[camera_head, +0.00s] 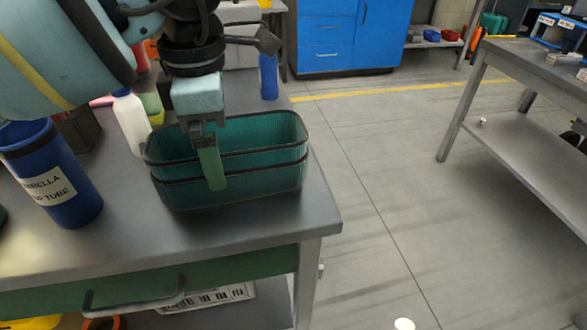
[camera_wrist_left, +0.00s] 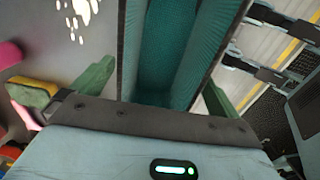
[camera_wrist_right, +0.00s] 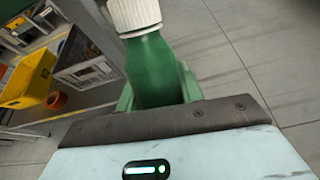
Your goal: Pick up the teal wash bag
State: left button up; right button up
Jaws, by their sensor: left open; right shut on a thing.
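The teal wash bag (camera_head: 280,135) stands open-topped and upright on the grey table, with dark rims. My left gripper (camera_head: 213,160) is over it, pointing down, with one green finger in front of the bag's near side. In the left wrist view, the open left gripper (camera_wrist_left: 155,90) has one finger outside each long rim of the bag (camera_wrist_left: 180,45), so the bag lies between them. Whether the fingers touch it I cannot tell. My right gripper (camera_wrist_right: 155,85) is shut on a green bottle (camera_wrist_right: 152,68) with a white cap; its arm is out of the head view.
A blue umbrella tube (camera_head: 75,205), a white bottle (camera_head: 131,120) and a blue bottle (camera_head: 268,76) stand around the bag on the table (camera_head: 250,235). The table's right edge is close to the bag. Open floor (camera_head: 390,180) lies between this table and another bench (camera_head: 515,165).

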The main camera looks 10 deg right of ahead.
pick_arm(q)
jog(key=shift+f, duration=0.55)
pick_arm(e)
jog(key=shift+f, duration=0.15)
pick_arm(q)
jog(key=shift+c, duration=0.4)
jog(key=shift+r, duration=0.1)
jog(key=c, duration=1)
jog(key=shift+r, duration=0.1)
pick_arm(e)
jog(key=shift+r+p, duration=0.35)
jog(key=shift+r, duration=0.15)
pick_arm(q)
jog(key=s+r, duration=0.2)
jog(key=s, duration=0.6)
jog(key=s+r, duration=0.2)
jog(key=s, duration=0.6)
jog(key=shift+d+r+p, duration=0.25)
jog(key=shift+r+p, duration=0.05)
jog(key=shift+r, duration=0.1)
pick_arm(e)
jog(key=shift+r, duration=0.35)
pick_arm(q)
jog(key=shift+w, duration=0.1)
